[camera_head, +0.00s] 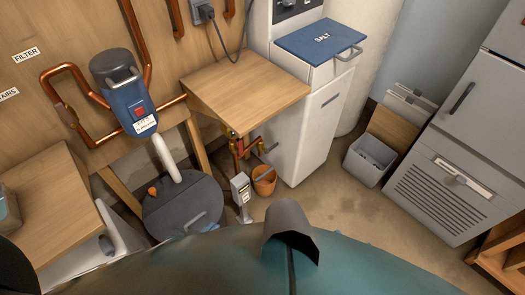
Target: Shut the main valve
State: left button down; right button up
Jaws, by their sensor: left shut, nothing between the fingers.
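Red-marked valve fittings (237,148) sit on copper piping below the small wooden shelf. A lever-like part (268,149) sticks out to their right. A brass fitting (66,114) sits in the copper loop on the wall at the left. No label in view names the main valve, so I cannot tell which fitting it is. A dark part of my left gripper or arm (15,270) shows in the bottom left corner, well apart from the valve fittings. Its fingertips are not clear, and nothing shows held. My right gripper is not in view.
A white salt cabinet (318,120) stands to the right. Floor (370,225) is clear at right.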

aim_at(240, 151)
jog(key=k+l, duration=0.1)
jog(key=l, duration=0.45)
jog(key=k+l, duration=0.1)
jog(key=l, duration=0.45)
jog(key=k+l, duration=0.15)
jog(key=l, duration=0.4)
jog(key=k+l+z, duration=0.1)
jog(key=l, duration=0.4)
